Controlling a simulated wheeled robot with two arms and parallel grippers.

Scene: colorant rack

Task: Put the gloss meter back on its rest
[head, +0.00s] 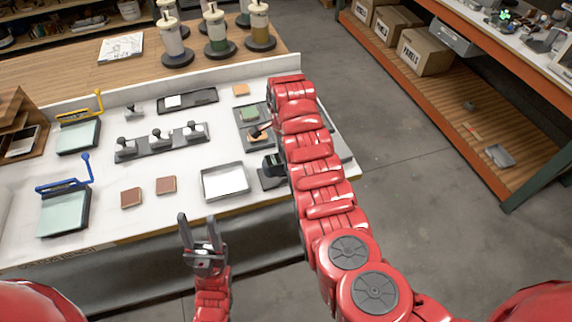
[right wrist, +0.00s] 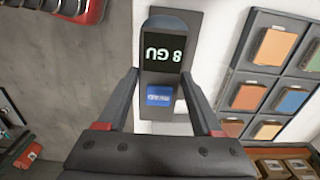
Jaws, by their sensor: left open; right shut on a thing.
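The gloss meter, a dark slim device with a screen reading 8 GU (right wrist: 163,52) and a blue label, is between the fingers of my right gripper (right wrist: 165,105), which is shut on it. In the head view the meter (head: 272,161) shows at the table's front right, beside my right arm, which hides the right gripper. A dark grey plate, apparently the rest (right wrist: 192,22), lies under the meter; it also shows in the head view (head: 266,181). I cannot tell whether they touch. My left gripper (head: 199,233) is open and empty in front of the table edge.
A grey tray of coloured panels (right wrist: 238,72) lies beyond the meter. A shallow tray with a white sheet (head: 225,181) is left of it. Two brown tiles (head: 131,198) and a rack of black-knobbed tools (head: 160,142) are further left. The floor right of the table is clear.

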